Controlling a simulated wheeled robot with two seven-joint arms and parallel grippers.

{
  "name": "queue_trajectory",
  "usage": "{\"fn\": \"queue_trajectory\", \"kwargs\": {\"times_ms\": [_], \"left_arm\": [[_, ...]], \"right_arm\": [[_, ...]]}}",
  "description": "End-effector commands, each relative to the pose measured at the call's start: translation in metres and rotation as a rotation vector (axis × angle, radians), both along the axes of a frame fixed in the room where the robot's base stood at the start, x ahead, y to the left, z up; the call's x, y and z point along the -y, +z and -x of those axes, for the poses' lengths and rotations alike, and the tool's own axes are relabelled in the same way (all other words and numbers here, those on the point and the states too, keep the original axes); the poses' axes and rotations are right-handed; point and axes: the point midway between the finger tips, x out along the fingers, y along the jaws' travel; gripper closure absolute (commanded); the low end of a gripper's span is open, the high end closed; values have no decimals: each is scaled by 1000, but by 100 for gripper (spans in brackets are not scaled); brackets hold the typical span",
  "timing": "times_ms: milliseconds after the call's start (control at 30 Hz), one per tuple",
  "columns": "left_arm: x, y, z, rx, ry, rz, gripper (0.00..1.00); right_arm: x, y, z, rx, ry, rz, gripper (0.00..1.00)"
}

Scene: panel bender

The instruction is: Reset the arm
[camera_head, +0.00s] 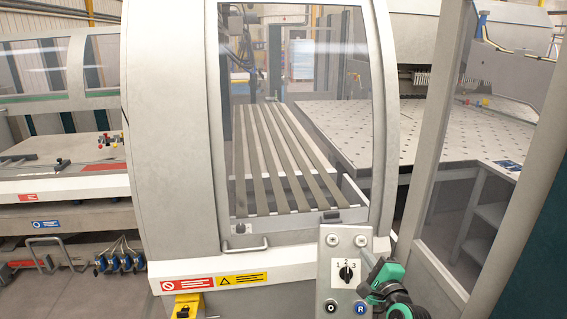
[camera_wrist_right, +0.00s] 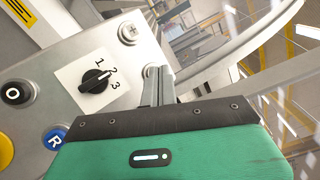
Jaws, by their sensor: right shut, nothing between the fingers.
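My right gripper (camera_head: 368,259) is at the lower right of the head view, beside the right edge of a grey control panel (camera_head: 326,264). In the right wrist view its narrow fingers (camera_wrist_right: 158,84) are shut together with nothing between them. The panel carries a black rotary switch (camera_head: 346,271) with positions 1, 2 and 3. The switch also shows in the wrist view (camera_wrist_right: 95,81), left of the fingers and apart from them; its white mark appears to point at 2. My left gripper is in neither view.
Below the switch are a black O button (camera_head: 330,306) and a blue R button (camera_head: 361,308). The machine's glazed door (camera_head: 345,100) with a handle (camera_head: 246,246) stands behind the panel. A perforated table (camera_head: 440,135) lies behind, at right.

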Motion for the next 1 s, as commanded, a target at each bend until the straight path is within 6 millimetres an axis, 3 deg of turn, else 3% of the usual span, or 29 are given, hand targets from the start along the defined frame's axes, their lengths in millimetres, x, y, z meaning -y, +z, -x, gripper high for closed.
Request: {"fn": "queue_trajectory", "kwargs": {"times_ms": [167, 300, 400, 500, 700, 900, 1000], "left_arm": [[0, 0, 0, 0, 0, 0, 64], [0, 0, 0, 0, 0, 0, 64], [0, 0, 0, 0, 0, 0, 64], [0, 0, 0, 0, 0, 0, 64], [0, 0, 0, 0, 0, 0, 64], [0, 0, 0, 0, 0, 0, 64], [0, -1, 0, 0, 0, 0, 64]], "right_arm": [[-27, -70, 70, -202, 146, 482, 100], [-42, -121, 144, -357, 339, 892, 100], [-47, -148, 199, -446, 502, 1150, 100], [-47, -164, 245, -505, 651, 1339, 100], [-44, -178, 314, -573, 899, 1576, 100], [-39, -181, 369, -609, 1120, 1730, 100], [-36, -186, 388, -619, 1213, 1781, 100]]}}
